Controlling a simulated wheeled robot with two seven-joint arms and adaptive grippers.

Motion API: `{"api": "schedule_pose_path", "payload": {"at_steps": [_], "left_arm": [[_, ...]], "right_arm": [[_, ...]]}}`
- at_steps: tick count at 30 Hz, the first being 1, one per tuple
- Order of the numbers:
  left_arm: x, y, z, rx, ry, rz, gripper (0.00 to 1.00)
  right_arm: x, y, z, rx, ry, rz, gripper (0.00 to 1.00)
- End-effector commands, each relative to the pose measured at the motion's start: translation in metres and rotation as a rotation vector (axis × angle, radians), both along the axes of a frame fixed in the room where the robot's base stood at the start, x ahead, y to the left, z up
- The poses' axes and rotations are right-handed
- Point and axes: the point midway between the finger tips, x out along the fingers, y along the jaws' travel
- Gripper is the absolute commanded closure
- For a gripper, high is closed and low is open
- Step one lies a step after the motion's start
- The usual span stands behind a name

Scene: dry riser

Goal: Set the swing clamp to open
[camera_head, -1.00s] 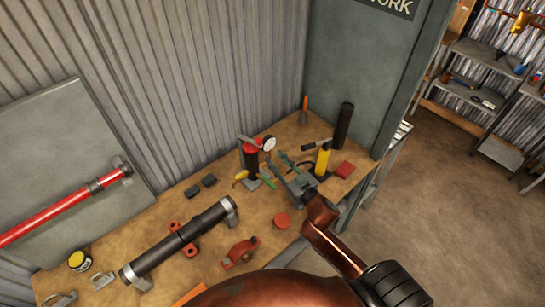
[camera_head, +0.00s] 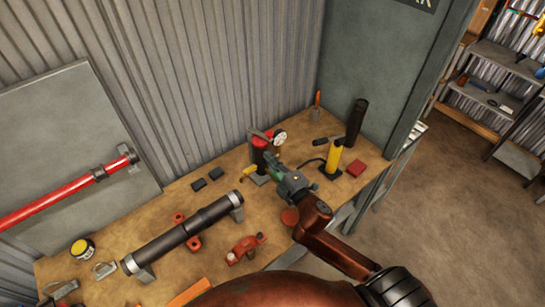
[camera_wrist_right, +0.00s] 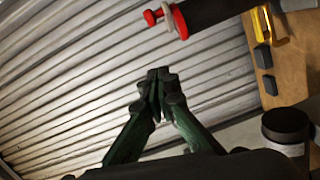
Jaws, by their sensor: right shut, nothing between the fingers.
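I cannot tell for sure which part is the swing clamp. A red curved clamp-like piece (camera_head: 246,247) lies on the workbench (camera_head: 130,235), left of my right arm. A dark pipe (camera_head: 185,233) lies on grey end supports, with red brackets at its middle. My right gripper (camera_head: 272,168) is above the bench, near the red and black upright tool with a gauge (camera_head: 260,152). In the right wrist view its green fingers (camera_wrist_right: 158,82) are together with nothing between them, the corrugated wall behind. My left gripper is not in view.
A red pipe (camera_head: 65,195) is on the wall panel. Clear floor lies right.

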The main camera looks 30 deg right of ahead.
Motion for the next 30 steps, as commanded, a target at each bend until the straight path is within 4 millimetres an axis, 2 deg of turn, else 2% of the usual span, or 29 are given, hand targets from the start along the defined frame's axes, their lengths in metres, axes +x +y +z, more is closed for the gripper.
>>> {"api": "schedule_pose_path", "payload": {"at_steps": [3, 10, 12, 18, 30], "left_arm": [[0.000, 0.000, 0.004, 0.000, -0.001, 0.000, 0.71], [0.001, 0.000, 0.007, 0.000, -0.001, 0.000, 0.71], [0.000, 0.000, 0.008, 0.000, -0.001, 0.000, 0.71], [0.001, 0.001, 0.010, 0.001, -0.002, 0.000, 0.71], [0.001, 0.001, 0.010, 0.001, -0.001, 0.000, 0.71]], "right_arm": [[0.026, 0.002, 0.001, 0.000, -0.003, 0.000, 1.00], [0.073, 0.005, -0.001, 0.002, -0.003, 0.000, 1.00], [0.075, -0.008, -0.006, -0.002, 0.002, -0.003, 1.00], [0.081, -0.028, -0.009, 0.001, 0.001, -0.001, 1.00], [0.082, -0.033, -0.010, 0.002, 0.000, 0.000, 1.00]]}}
